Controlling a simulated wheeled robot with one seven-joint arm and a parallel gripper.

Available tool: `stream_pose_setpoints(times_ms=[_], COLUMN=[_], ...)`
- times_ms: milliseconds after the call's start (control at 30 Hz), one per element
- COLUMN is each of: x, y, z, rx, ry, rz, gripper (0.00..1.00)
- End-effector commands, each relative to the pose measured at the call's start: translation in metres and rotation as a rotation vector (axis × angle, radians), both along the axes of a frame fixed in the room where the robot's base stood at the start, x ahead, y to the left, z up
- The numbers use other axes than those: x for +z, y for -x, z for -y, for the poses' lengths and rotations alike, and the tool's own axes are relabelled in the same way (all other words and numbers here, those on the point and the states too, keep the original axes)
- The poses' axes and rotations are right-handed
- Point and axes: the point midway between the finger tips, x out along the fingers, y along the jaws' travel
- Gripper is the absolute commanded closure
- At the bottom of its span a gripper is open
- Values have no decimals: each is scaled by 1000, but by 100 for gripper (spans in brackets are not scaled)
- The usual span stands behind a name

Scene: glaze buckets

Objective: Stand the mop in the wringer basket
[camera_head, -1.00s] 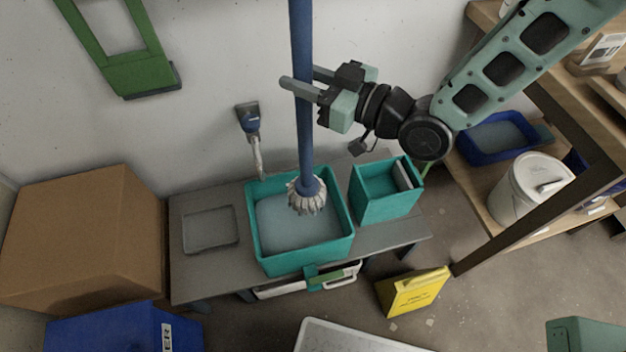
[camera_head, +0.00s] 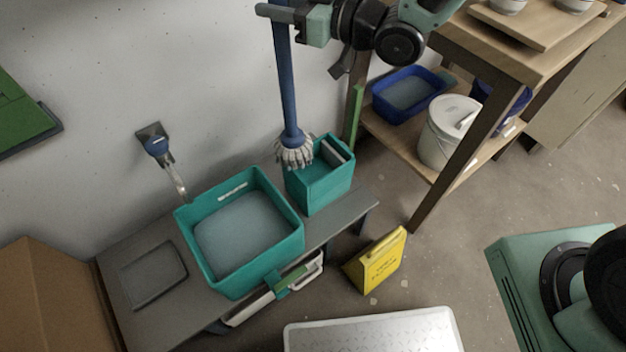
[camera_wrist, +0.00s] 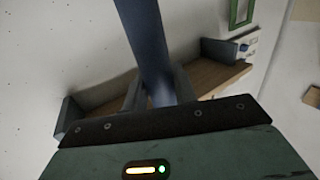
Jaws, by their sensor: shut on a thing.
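My gripper (camera_head: 280,13) is shut on the blue handle of the mop (camera_head: 286,75) near the top of the head view. In the wrist view the handle (camera_wrist: 150,50) stands between my two fingers. The mop hangs nearly upright, with its pale stringy head (camera_head: 294,153) low. The wringer basket (camera_head: 322,188), a small teal box with a grey plate inside, stands on the grey bench. The mop head overlaps the basket's back left rim in the picture; I cannot tell whether it touches it or is above or behind it.
A larger teal tub of water (camera_head: 205,270) stands left of the basket. A wooden shelf (camera_head: 395,150) with a white bucket (camera_head: 447,132) and blue tub is to the right. A yellow sign (camera_head: 377,262) stands on the floor in front.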

Motion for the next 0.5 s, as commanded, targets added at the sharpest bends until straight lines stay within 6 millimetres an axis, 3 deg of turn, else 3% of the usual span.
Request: stream_pose_setpoints(times_ms=[200,367,500], x=[12,16,3], y=[-25,-33,-35], z=[42,57,60], rx=[-80,-109,-114], ry=[-11,-16,-16], rz=[5,3,-2], gripper=[95,95,95])
